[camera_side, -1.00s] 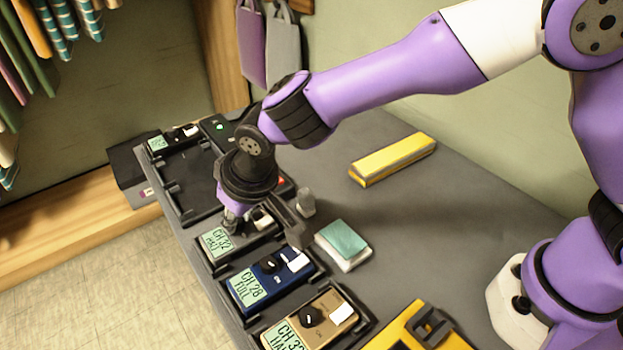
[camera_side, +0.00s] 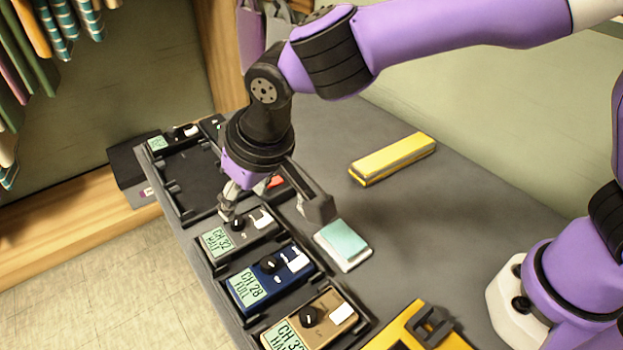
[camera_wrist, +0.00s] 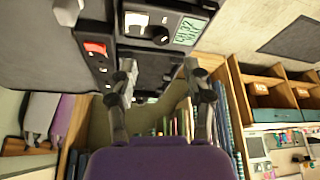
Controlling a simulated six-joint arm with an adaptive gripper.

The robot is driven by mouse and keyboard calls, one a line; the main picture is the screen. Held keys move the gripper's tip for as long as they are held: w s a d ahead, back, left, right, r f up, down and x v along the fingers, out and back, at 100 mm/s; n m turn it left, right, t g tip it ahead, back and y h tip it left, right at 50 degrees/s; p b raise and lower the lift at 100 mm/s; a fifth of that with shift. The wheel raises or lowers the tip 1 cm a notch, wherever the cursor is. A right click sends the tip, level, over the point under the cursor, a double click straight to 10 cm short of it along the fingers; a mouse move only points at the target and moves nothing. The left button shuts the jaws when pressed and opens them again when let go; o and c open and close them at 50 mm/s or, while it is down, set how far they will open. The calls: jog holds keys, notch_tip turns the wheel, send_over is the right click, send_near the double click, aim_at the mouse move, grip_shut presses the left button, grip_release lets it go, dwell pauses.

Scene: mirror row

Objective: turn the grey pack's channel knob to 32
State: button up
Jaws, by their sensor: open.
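The grey pack (camera_side: 246,236) sits in the tray row on the table, and its green screen (camera_side: 217,241) reads CH 32, with what looks like HALF below. Its black channel knob (camera_side: 238,225) shows beside the screen, near a white block. In the wrist view the knob (camera_wrist: 161,35) and the screen (camera_wrist: 189,31) are at the top, beyond the fingertips. My gripper (camera_side: 228,208) is open just above the knob and appears clear of it. Both fingers of my gripper (camera_wrist: 158,68) are spread with nothing between them.
A blue pack (camera_side: 262,284) reading CH 28 FULL and a tan pack (camera_side: 322,318) stand nearer the front in the row. An empty tray bay (camera_side: 190,185) lies behind the grey pack. A teal-topped block (camera_side: 343,240) and a yellow bar (camera_side: 393,158) lie to the right.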

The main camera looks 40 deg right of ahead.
jog(key=v, duration=0.5)
jog(key=shift+r, duration=0.1)
jog(key=s+d+r+m, duration=0.15)
jog(key=d+r, duration=0.25)
jog(key=d, duration=0.9)
jog(key=s+d+f+m+t+h, duration=0.1)
jog(key=s+d+f, duration=0.1)
jog(key=s+d, duration=0.7)
jog(key=d, duration=0.2)
jog(key=shift+s+d, duration=0.35)
jog(key=shift+s, duration=0.05)
jog(key=shift+r+m, duration=0.1)
jog(key=shift+m, duration=0.15)
